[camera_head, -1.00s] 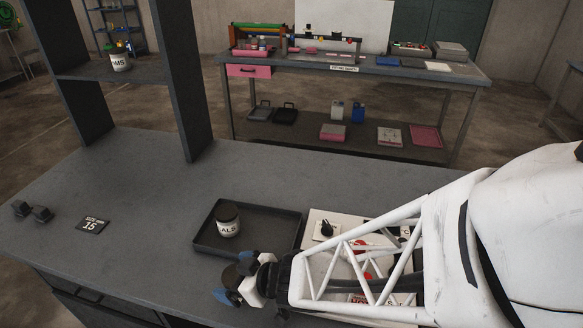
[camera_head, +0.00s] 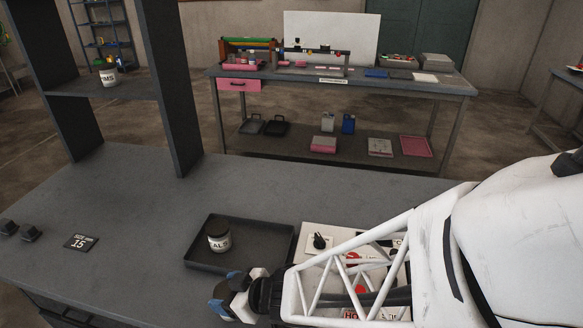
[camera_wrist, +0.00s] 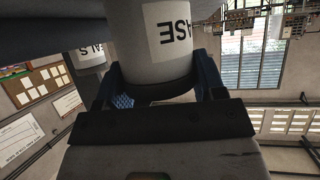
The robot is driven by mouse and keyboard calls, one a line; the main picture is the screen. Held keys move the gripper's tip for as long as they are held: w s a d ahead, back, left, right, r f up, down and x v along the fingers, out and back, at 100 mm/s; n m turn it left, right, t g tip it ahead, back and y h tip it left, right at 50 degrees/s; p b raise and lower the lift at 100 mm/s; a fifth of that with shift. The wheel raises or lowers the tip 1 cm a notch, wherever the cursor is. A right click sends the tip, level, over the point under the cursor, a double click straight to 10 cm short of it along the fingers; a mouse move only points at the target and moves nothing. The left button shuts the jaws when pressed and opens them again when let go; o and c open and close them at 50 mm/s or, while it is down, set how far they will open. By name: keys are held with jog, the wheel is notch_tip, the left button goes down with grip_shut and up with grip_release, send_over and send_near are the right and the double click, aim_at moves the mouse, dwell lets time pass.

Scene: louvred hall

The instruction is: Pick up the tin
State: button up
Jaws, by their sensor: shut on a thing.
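My gripper (camera_head: 228,300) is beside the near edge of the dark tray, low in the head view. In the wrist view its blue fingers (camera_wrist: 157,84) are shut on a grey tin (camera_wrist: 150,18) with a white label ending in "ASE". The letters appear upside down, and the tin's far end is cut off by the frame. In the head view my gripper mostly hides this tin. A second tin (camera_head: 218,236), dark-lidded with a label reading "ALS", stands upright in the tray; a similar tin (camera_wrist: 87,54) shows behind the finger in the wrist view.
The dark tray (camera_head: 272,262) lies left of a white panel (camera_head: 312,236) with a knob and red buttons, partly behind my arm. A number 15 plate (camera_head: 81,242) and dark blocks (camera_head: 28,232) lie left. Another labelled tin (camera_head: 109,75) stands on the shelf. The bench's left middle is clear.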

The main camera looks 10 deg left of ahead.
aim_at(228, 292)
jog(key=shift+r, duration=0.2)
jog(key=shift+r, duration=1.7)
jog(key=s+d+r, duration=0.1)
jog(key=s+d, duration=0.9)
jog(key=d, duration=0.2)
jog(key=shift+r, duration=0.15)
jog(key=shift+s+d, duration=0.1)
jog(key=shift+d, duration=0.05)
